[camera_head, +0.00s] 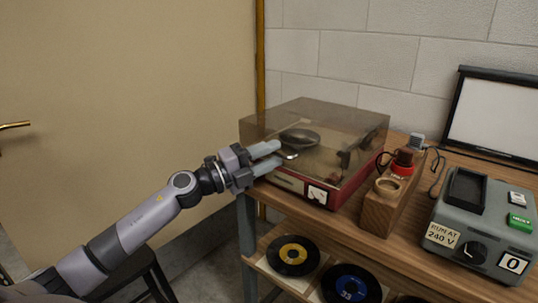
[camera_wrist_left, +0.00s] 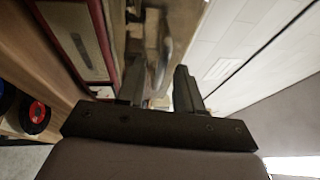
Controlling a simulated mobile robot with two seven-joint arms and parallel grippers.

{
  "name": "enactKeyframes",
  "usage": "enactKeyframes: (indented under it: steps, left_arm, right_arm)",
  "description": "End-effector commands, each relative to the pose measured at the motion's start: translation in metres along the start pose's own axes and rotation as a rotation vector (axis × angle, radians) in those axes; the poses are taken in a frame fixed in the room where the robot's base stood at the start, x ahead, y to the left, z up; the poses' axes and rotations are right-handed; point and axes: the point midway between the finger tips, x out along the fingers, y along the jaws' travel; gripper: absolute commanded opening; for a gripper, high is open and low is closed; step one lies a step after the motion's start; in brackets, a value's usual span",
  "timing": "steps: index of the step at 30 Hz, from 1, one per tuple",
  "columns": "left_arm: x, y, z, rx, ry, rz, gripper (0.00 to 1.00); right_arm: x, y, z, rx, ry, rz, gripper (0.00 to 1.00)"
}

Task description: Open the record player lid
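The record player has a red base (camera_head: 318,193) and a tinted see-through lid (camera_head: 335,120), which lies closed over it. A turntable and tonearm show dimly through the lid. My left gripper (camera_head: 278,155) is at the lid's front left, its two fingers parted and pointing at the lid's front. In the left wrist view, the fingers (camera_wrist_left: 160,85) stand apart, with the blurred tinted lid (camera_wrist_left: 158,40) beyond the gap and the red base (camera_wrist_left: 100,50) on the left. I cannot tell whether the fingers touch the lid. My right gripper is in neither view.
The player stands on a wooden bench (camera_head: 398,245). To its right are a wooden block (camera_head: 380,213) with a round hole, a red-and-brown item (camera_head: 403,163) and a grey control box (camera_head: 475,225). Records (camera_head: 293,256) lie on the shelf below. A block wall is behind.

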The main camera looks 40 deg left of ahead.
Motion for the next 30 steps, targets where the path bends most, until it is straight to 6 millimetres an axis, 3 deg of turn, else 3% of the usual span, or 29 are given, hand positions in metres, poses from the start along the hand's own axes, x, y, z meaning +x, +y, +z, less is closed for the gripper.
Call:
enactKeyframes:
  steps: [8,12,30]
  left_arm:
    - [0.001,0.0006,-0.0004,-0.001,0.001,0.001,0.36]
    - [0.0009,0.0005,-0.0003,-0.001,0.001,0.001,0.0]
    - [0.0008,0.0005,-0.0003,-0.001,0.001,0.001,0.0]
  right_arm:
    - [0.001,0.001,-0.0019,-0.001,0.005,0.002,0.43]
    - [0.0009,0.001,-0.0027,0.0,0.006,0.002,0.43]
    - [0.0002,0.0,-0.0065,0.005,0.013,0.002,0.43]
